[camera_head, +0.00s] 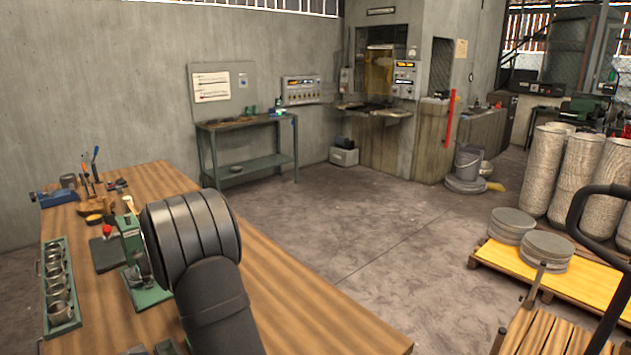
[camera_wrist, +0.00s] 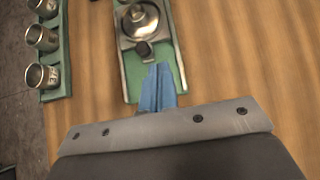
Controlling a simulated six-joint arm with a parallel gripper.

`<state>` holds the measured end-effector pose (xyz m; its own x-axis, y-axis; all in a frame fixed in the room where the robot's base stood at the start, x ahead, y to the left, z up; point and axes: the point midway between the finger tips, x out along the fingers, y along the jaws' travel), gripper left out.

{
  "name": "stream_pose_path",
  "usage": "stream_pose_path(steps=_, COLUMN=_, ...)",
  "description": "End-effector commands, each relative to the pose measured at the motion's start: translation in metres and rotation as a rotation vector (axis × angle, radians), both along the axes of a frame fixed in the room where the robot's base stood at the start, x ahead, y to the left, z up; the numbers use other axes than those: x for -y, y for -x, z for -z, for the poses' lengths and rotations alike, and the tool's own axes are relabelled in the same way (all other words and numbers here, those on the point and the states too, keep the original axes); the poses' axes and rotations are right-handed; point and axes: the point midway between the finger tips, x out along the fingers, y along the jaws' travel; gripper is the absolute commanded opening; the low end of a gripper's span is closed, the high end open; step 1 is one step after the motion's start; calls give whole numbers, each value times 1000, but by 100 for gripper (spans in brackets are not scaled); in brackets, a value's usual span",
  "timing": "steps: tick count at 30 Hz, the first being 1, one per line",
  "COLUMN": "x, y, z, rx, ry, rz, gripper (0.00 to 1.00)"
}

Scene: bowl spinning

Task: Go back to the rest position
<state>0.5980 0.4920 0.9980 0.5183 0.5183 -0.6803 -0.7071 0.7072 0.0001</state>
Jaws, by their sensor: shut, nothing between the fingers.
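My gripper (camera_wrist: 157,82) shows in the wrist view as blue fingers, shut and empty, pointing at the near end of a green machine base (camera_wrist: 169,60). A shiny metal bowl (camera_wrist: 139,18) sits on that machine, just beyond the fingertips, with a dark knob in front of it. I cannot tell the exact height of the fingers above the base. In the head view the green machine (camera_head: 133,240) stands on the wooden workbench (camera_head: 290,300). My dark arm covers part of it and hides the gripper and the bowl there.
A green tray (camera_head: 48,262) with several metal cups stands along the bench's left edge; it also shows in the wrist view (camera_wrist: 60,82). Small tools (camera_head: 93,175) and a blue vise (camera_head: 52,198) are at the back left. The bench's right part is clear.

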Motion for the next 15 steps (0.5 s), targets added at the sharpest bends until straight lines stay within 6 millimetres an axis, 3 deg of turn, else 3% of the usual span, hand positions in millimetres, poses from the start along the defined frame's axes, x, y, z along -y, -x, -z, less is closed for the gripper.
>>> stream_pose_path(steps=15, x=-32, y=-32, z=43, rx=-1, ry=1, rz=-1, gripper=0)
